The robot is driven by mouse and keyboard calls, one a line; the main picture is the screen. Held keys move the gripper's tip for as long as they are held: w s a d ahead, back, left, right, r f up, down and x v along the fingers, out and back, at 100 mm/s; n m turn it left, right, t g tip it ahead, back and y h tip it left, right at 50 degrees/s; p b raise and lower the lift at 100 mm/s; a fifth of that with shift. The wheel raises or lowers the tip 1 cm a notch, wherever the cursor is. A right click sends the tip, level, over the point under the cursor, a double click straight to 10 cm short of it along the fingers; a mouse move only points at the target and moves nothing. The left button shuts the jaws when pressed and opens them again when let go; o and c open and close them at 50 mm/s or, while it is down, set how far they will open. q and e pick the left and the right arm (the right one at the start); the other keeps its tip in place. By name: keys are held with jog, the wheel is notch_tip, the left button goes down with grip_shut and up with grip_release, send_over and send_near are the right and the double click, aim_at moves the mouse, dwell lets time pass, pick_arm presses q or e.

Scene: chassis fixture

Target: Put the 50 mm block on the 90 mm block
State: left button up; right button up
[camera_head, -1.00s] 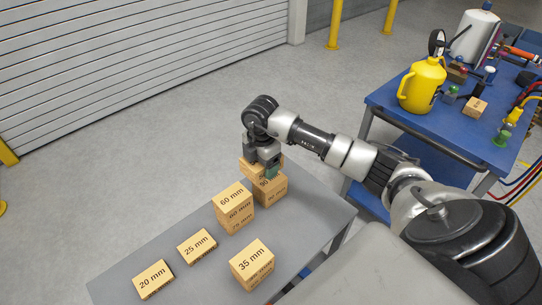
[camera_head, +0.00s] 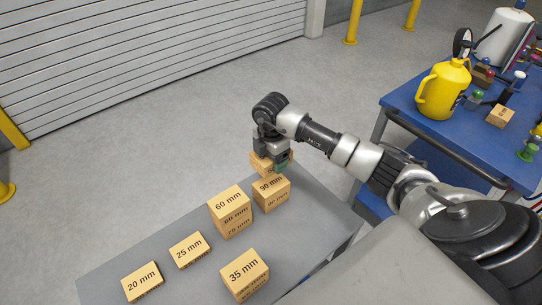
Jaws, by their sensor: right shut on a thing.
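My right gripper (camera_head: 271,160) points down and is shut on a wooden block (camera_head: 260,166). Its label is mostly hidden by the fingers, so I cannot read its size. The 90 mm block (camera_head: 271,194) stands on the grey table, just below the held block in the picture, and its top label shows clear of the fingers. The held block overlaps the far edge of the 90 mm block; I cannot tell whether they touch. My left gripper is not in view.
The 25 mm (camera_head: 189,250), 20 mm (camera_head: 142,281) and 35 mm (camera_head: 245,273) blocks lie nearer on the grey table (camera_head: 205,278). A blue cart (camera_head: 407,97) stands right.

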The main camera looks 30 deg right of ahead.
aim_at(271, 183)
notch_tip(271, 183, down, 3)
jog(key=shift+a+r+b, duration=0.1)
jog(key=shift+r+b, duration=0.05)
jog(key=shift+b, duration=0.8)
jog(key=shift+f+b, duration=0.95)
jog(key=shift+f, duration=0.7)
jog(key=shift+p, duration=0.4)
jog(key=shift+f, duration=0.15)
jog(key=shift+f+b, duration=1)
jog(key=shift+f, duration=0.25)
